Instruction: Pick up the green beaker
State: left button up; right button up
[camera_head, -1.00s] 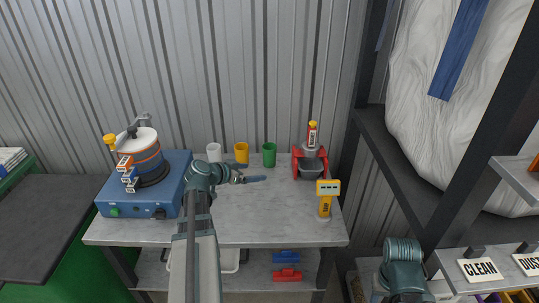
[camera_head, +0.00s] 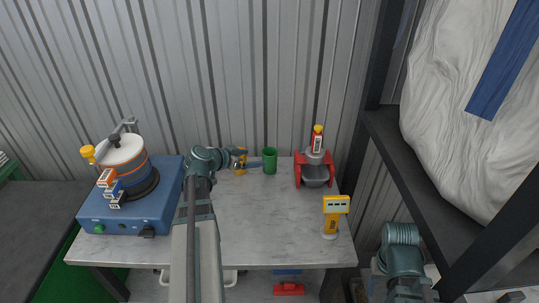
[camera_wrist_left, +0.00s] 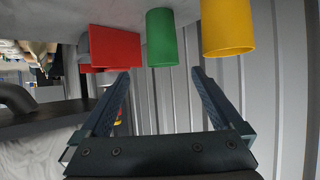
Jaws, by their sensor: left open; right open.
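The green beaker (camera_head: 270,161) stands upright at the back of the grey worktop. My left gripper (camera_head: 255,164) is open and empty, just left of the green beaker and in front of the yellow beaker. In the left wrist view, which is upside down, the green beaker (camera_wrist_left: 161,38) lies ahead, in line with the gap between the fingers of my left gripper (camera_wrist_left: 161,74). They look apart. The yellow beaker (camera_wrist_left: 227,28) is beside it. In the head view, the yellow beaker (camera_head: 240,165) is partly hidden. My right arm shows at the lower right, but its gripper does not.
A red stand with a grey bowl (camera_head: 315,174) is right of the green beaker. A yellow handheld device (camera_head: 334,213) stands at the right front. A blue heater unit (camera_head: 135,202) with a vessel is at the left. The worktop's middle (camera_head: 262,225) is clear. A corrugated wall is behind.

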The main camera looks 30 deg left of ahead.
aim_at(264, 156)
pick_arm(q)
jog(key=b+x, duration=0.1)
jog(key=x, duration=0.1)
jog(key=b+x, duration=0.1)
jog(key=x, duration=0.2)
jog(key=b+x, duration=0.2)
jog(key=x, duration=0.1)
jog(key=shift+w+a, duration=0.2)
jog(key=shift+a, duration=0.05)
jog(key=shift+w+d, duration=0.15)
jog(key=shift+w, duration=0.15)
jog(key=b+x, duration=0.2)
jog(key=x, duration=0.3)
jog(key=shift+w+r, duration=0.1)
jog(key=shift+w, duration=0.2)
jog(key=shift+r, duration=0.1)
jog(key=c, duration=1.4)
